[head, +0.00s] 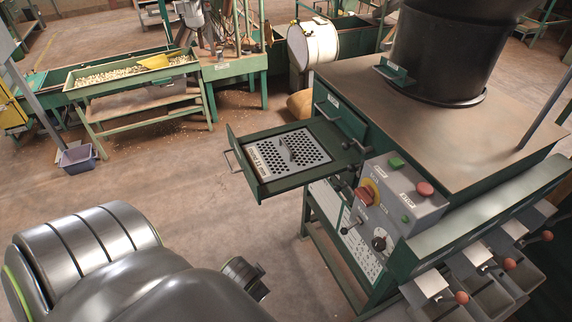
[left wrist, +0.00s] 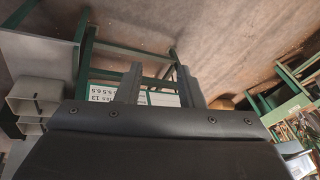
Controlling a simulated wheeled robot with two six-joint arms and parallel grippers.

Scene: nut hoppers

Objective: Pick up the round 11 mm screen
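The screen (head: 300,149) is a grey perforated plate with round holes, a raised handle across its middle and a pale label strip at its left end. It lies flat in the pulled-out green drawer (head: 231,152); the label is too small to read surely. My left gripper (left wrist: 157,78) shows in the left wrist view with its two fingers wide apart and nothing between them. The screen cannot be made out in that view. In the head view my grey left arm fills the lower left, apart from the drawer and nearer to me. My right gripper is not in view.
The drawer sticks out from a green machine (head: 460,110) with a black hopper. A control box (head: 400,195) with buttons stands right of the drawer. Several orange-knobbed levers are at the lower right. The floor (head: 190,175) left of the drawer is clear.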

